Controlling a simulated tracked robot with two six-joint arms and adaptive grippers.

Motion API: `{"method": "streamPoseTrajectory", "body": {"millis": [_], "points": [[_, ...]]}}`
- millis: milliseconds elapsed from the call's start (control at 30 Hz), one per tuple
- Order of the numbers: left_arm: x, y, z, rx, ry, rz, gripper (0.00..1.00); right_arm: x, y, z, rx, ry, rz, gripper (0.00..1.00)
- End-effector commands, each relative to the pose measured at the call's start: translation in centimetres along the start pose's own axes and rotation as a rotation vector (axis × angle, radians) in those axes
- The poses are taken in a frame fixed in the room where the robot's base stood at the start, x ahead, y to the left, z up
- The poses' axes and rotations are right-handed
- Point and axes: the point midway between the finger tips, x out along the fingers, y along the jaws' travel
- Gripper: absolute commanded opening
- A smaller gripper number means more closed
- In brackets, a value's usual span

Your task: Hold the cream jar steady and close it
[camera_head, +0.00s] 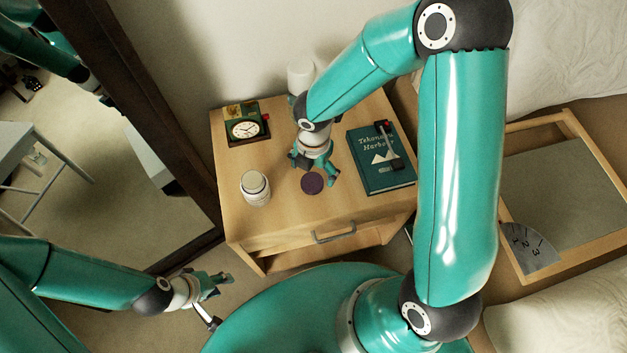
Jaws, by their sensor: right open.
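The white cream jar (255,190) stands upright on the front left part of the wooden nightstand (285,222). A dark purple disc (312,184), which looks like its lid, lies on the nightstand to the right of the jar, apart from it. My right gripper (317,171) points down just behind the disc, open, with its fingers close to it; I cannot tell if they touch it. My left gripper (218,285) is low on the left, in front of the nightstand and away from the jar. Its fingers are too small to tell whether they are open.
A clock (245,129) stands at the nightstand's back left. A white cylinder (301,76) is at the back, partly behind my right arm. A teal book (378,178) with a dark object on it lies at right. A drawer (335,233) is below. A dark-framed mirror (165,140) stands left.

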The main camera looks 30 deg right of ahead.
Motion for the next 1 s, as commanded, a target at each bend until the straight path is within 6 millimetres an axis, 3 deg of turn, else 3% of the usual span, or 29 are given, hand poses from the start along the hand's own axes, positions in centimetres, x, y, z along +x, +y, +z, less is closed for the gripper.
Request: {"method": "streamPoseTrajectory", "body": {"millis": [133,467,867,1000], "points": [[0.3,-0.1,0.0,0.000,0.000,0.000,0.40,0.7,0.0,0.0,0.001,0.001,-0.002,0.90],[1.7,-0.6,0.0,0.000,0.000,0.000,0.40,5.0,0.2,-0.2,0.001,0.001,-0.002,0.90],[1.7,-0.6,0.0,0.000,0.000,0.000,0.40,5.2,0.2,-0.1,0.001,0.000,0.000,0.90],[1.7,-0.6,0.0,0.000,0.000,0.000,0.40,5.2,0.2,-0.1,0.001,0.000,0.000,0.68]]}}
